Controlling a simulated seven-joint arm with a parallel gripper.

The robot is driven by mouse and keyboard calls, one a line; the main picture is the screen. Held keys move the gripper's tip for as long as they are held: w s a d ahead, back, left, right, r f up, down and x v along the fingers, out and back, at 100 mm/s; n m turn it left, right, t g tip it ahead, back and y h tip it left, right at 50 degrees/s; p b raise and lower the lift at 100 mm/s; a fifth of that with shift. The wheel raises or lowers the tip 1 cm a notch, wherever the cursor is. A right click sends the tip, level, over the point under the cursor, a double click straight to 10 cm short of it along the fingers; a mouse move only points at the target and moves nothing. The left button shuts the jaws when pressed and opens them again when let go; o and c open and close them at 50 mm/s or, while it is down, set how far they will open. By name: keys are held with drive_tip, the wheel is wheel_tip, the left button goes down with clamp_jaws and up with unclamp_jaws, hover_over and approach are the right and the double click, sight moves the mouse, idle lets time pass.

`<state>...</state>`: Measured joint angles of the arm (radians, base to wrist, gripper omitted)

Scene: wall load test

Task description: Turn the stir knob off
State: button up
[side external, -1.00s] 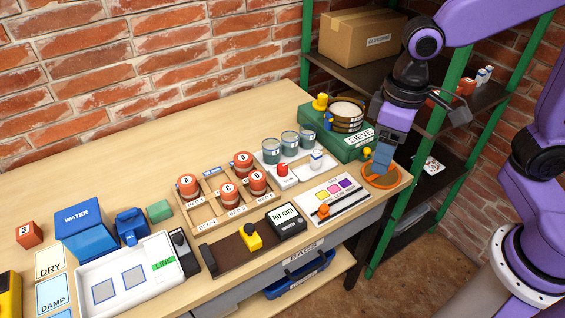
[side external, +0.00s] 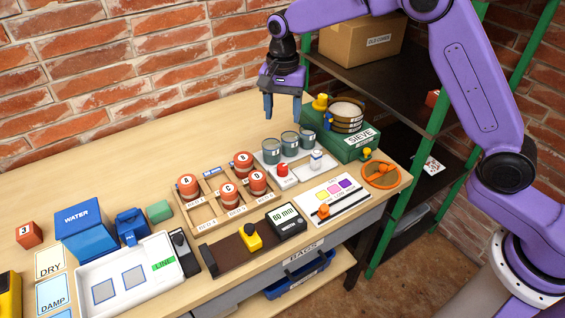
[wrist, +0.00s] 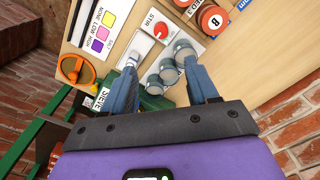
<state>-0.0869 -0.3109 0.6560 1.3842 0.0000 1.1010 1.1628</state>
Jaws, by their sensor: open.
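The stir knob (side external: 282,169) is a red round knob on a white tray (side external: 296,178), in front of three grey-green jars (side external: 290,143). In the wrist view the red knob (wrist: 161,30) sits on a white dial beside the label STIR, with a light pointer mark on it. My gripper (side external: 283,113) is open and empty. It hangs fingers down in the air above and behind the jars, apart from the knob. In the wrist view its fingertips (wrist: 161,62) point toward the jars, with the knob beyond them.
A small white bottle (side external: 316,159) stands on the tray right of the knob. A green sieve unit (side external: 345,140) is to the right, an orange ring (side external: 381,175) at the bench corner. Orange lettered pots (side external: 229,194) stand in a wooden rack to the left. The bench behind is clear.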

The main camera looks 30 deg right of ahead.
sight(282, 166)
wheel_tip(282, 166, down, 18)
drive_tip(key=shift+w+r, duration=0.15)
drive_tip(key=shift+r, duration=0.05)
idle(0.4)
drive_tip(key=shift+c, duration=0.3)
drive_tip(key=c, duration=1)
